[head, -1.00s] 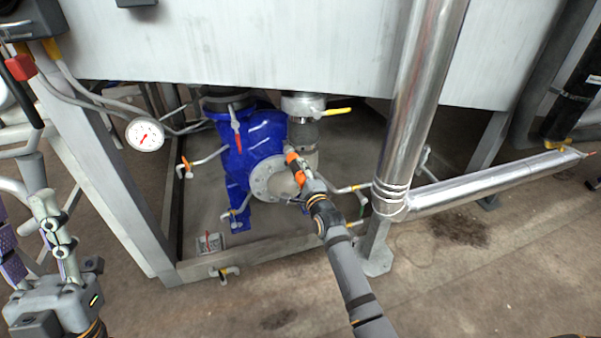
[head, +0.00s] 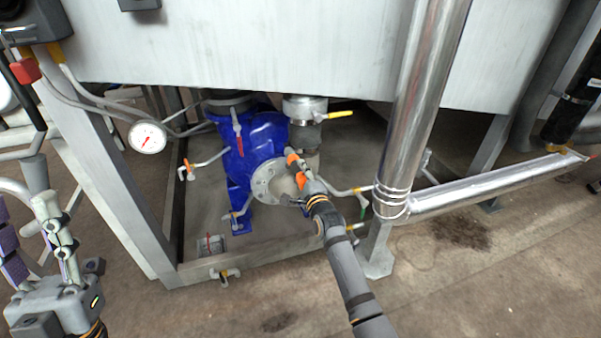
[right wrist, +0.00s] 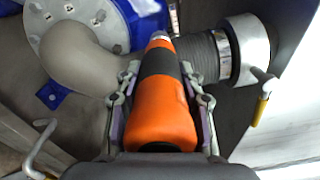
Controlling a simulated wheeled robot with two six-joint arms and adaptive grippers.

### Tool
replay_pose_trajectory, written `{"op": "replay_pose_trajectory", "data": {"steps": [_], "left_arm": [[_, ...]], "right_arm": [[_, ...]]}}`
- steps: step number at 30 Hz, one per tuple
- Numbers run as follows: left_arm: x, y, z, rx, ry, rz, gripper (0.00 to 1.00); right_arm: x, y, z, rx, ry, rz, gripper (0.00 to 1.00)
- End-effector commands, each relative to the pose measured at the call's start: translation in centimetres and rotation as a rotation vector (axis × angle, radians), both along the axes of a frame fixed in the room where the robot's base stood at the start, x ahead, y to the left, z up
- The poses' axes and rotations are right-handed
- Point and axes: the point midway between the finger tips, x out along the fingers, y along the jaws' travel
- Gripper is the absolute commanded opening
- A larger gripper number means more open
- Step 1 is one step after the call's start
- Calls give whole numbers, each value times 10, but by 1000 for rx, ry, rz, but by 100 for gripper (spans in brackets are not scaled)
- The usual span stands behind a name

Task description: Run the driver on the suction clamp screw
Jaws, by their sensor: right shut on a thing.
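The orange and black driver (right wrist: 165,105) lies along the middle of the right wrist view. My right gripper (right wrist: 160,78) is shut around it, one finger on each side. In the head view, my right gripper (head: 308,186) holds the driver in front of the pump's flange. The driver's nose points at the ribbed grey suction hose (right wrist: 203,56), near the pale elbow pipe. A metal clamp band (right wrist: 222,53) rings the hose's other end. I cannot make out a screw or whether the driver touches one. My left gripper (head: 36,228) is open and empty at the lower left.
The blue pump (head: 262,132) stands under a steel tank (head: 250,45). A shiny pipe (head: 425,110) rises to the right of my right arm. A yellow-handled valve (head: 305,108), frame legs and a dial gauge (head: 147,136) crowd the space. The front floor is clearer.

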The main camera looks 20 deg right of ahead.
Motion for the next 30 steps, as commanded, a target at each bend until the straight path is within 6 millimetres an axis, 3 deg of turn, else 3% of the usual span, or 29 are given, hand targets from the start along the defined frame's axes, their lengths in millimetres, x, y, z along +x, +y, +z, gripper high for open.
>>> {"op": "replay_pose_trajectory", "data": {"steps": [30], "left_arm": [[0, 0, 12, 0, 0, 0, 37]], "right_arm": [[0, 0, 3, 0, -4, 0, 0]]}}
